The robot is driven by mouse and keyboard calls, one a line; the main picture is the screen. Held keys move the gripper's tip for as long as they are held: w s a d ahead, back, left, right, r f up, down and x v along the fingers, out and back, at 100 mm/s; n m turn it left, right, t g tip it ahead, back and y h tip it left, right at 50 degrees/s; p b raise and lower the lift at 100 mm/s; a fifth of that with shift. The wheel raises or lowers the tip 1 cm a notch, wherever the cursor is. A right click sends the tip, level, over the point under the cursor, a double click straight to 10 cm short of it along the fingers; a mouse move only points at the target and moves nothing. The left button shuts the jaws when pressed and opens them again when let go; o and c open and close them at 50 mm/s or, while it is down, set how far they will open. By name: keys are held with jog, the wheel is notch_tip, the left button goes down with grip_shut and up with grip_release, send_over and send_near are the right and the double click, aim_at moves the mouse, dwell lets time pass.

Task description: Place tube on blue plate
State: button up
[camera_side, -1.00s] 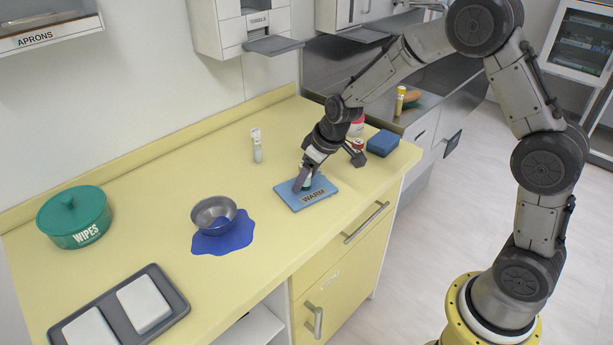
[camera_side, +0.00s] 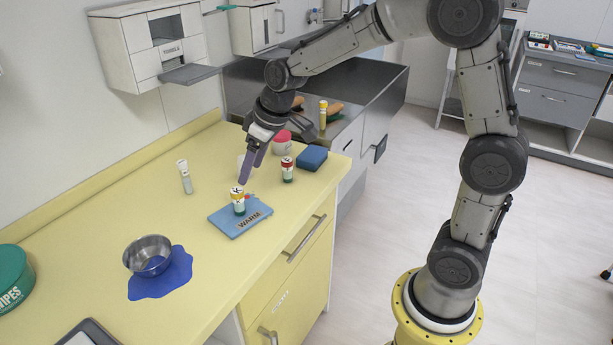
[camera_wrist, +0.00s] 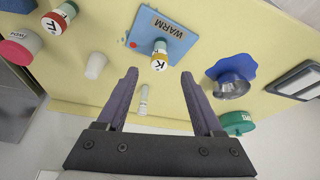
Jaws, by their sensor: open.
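The light blue plate (camera_side: 226,222), marked WARM, lies flat on the yellow counter; the wrist view shows it too (camera_wrist: 146,32). A short tube with a yellow cap marked K (camera_side: 238,201) stands upright on the plate; it also shows in the wrist view (camera_wrist: 159,58). My gripper (camera_side: 250,173) is open and empty just above the tube, clear of it. In the wrist view the purple fingers (camera_wrist: 159,73) are wide apart with nothing between them. A red-capped tube (camera_side: 287,170) stands on the counter right of the plate, and a slim pale tube (camera_side: 184,177) stands to the left.
A metal bowl (camera_side: 148,253) sits on a dark blue, irregular patch (camera_side: 176,278). A white cup (camera_wrist: 95,66), a pink-lidded jar (camera_side: 282,141) and a blue block (camera_side: 312,157) are near the counter's far right end. The counter between bowl and plate is clear.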

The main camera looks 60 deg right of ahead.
jog(key=s+r+m, duration=0.1)
jog(key=s+r, duration=0.1)
jog(key=s, duration=1.1)
jog(key=s+r+m+t, duration=0.1)
jog(key=s+r, duration=0.2)
jog(key=s, duration=1)
jog(key=shift+s+a+h, duration=0.2)
jog(key=shift+a+h, duration=0.2)
jog(key=shift+a, duration=0.05)
